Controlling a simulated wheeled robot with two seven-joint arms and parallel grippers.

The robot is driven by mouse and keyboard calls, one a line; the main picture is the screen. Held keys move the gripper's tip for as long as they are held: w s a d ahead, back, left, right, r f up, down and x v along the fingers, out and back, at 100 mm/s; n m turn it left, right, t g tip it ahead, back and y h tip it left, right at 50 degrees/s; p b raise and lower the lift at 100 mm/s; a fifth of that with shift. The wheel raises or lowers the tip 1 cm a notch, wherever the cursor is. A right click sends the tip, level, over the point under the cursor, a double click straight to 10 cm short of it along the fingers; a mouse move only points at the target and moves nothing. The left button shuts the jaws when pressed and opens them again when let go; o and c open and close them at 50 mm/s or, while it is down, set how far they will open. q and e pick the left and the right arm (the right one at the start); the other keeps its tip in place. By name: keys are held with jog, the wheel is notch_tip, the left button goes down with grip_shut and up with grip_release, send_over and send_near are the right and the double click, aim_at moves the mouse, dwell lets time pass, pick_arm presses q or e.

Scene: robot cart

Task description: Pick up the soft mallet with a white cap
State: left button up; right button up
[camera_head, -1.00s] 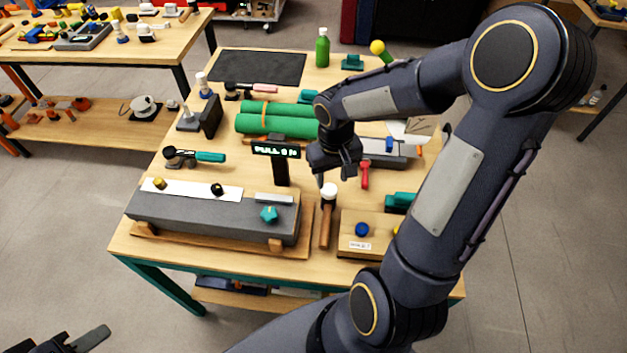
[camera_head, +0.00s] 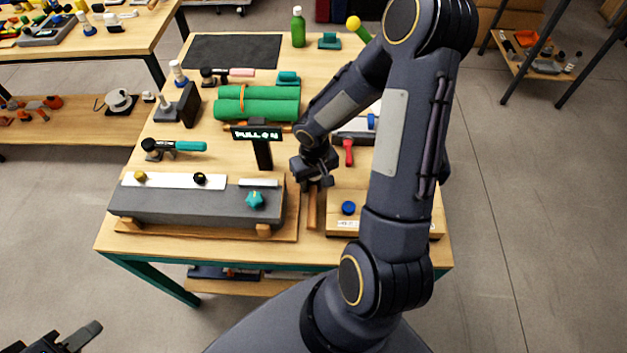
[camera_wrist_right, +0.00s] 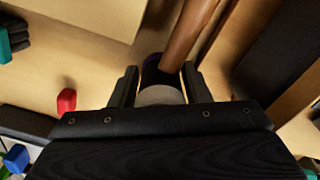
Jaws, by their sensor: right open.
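The soft mallet lies on the wooden table, with its brown handle (camera_head: 312,208) pointing to the front edge. In the head view its head is hidden by my right gripper (camera_head: 318,183). In the right wrist view the mallet's handle (camera_wrist_right: 188,35) runs to a dark head with a pale cap (camera_wrist_right: 160,95). The head sits between the two open fingers of my right gripper (camera_wrist_right: 158,78); I cannot tell whether they touch it. My left gripper (camera_head: 75,340) is at the bottom left, off the table, partly cut off by the frame; its opening is unclear.
A grey block with a teal knob (camera_head: 255,200) stands left of the mallet. A wooden box with a blue button (camera_head: 348,208) stands close on its right. A lit sign (camera_head: 257,134), green rolls (camera_head: 257,104) and a red-handled tool (camera_head: 349,152) are farther back.

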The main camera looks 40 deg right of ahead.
jog(key=shift+f, duration=0.1)
grip_shut()
dwell(0.3)
